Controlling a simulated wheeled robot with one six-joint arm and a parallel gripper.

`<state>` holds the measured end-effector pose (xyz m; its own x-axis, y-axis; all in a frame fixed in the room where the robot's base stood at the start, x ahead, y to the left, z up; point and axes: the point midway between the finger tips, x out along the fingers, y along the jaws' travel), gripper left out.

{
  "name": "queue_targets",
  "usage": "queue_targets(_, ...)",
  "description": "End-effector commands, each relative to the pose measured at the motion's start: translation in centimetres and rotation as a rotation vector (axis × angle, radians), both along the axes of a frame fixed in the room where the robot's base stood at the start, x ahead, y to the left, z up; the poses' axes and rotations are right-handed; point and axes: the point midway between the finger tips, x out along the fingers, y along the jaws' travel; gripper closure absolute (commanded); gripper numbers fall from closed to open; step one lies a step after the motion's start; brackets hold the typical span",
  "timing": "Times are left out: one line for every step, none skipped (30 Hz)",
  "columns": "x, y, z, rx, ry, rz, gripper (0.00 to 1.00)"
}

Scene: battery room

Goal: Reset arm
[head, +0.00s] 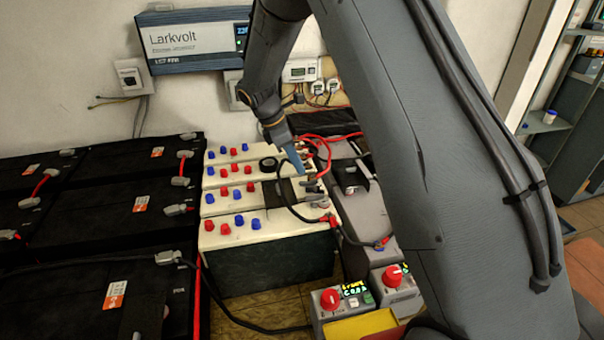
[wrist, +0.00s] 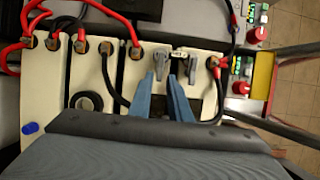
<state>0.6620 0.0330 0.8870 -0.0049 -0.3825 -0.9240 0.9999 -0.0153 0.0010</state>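My arm hangs down over a row of white-topped batteries (head: 262,222) with red and blue caps. My gripper (head: 293,162) has blue fingers and points down above the terminal side of the batteries. Grey clamps on the terminals (wrist: 160,62) lie just beyond the tips; I cannot tell whether the fingers touch anything. My wrist hides part of the battery tops in that view.
Large black batteries (head: 90,222) fill the left. Control boxes with red knobs (head: 331,299) stand at the front. Red cables (head: 320,140) and black cables loop around the terminals. A black roll (head: 269,164) lies on the batteries. A Larkvolt unit (head: 192,40) hangs on the wall.

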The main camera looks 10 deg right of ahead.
Motion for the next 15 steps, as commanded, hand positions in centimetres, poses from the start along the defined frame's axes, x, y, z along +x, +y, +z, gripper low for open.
queue_targets(0.06, 0.24, 0.52, 0.0, -0.001, -0.001, 0.83)
queue_targets(0.05, 0.33, 0.74, 0.0, -0.001, -0.001, 0.83)
queue_targets(0.05, 0.42, 0.99, 0.0, -0.001, -0.001, 0.83)
queue_targets(0.04, 0.49, 1.15, 0.0, -0.001, -0.001, 0.83)
queue_targets(0.03, 0.52, 1.28, 0.0, 0.0, -0.001, 0.83)
queue_targets(0.02, 0.56, 1.39, 0.0, 0.0, -0.001, 0.83)
queue_targets(0.01, 0.57, 1.45, 0.0, 0.0, -0.001, 0.83)
queue_targets(0.0, 0.58, 1.47, 0.0, 0.0, -0.001, 0.83)
queue_targets(-0.01, 0.58, 1.48, 0.0, 0.0, -0.001, 0.83)
queue_targets(-0.01, 0.58, 1.48, 0.0, 0.001, -0.001, 0.83)
queue_targets(-0.01, 0.58, 1.48, 0.0, 0.0, -0.001, 0.83)
queue_targets(-0.01, 0.58, 1.47, 0.0, 0.0, -0.001, 0.83)
queue_targets(-0.01, 0.58, 1.47, 0.0, 0.0, -0.001, 0.83)
queue_targets(-0.01, 0.58, 1.47, 0.0, 0.0, -0.001, 0.83)
queue_targets(-0.09, 0.54, 1.51, 0.002, -0.001, -0.005, 0.83)
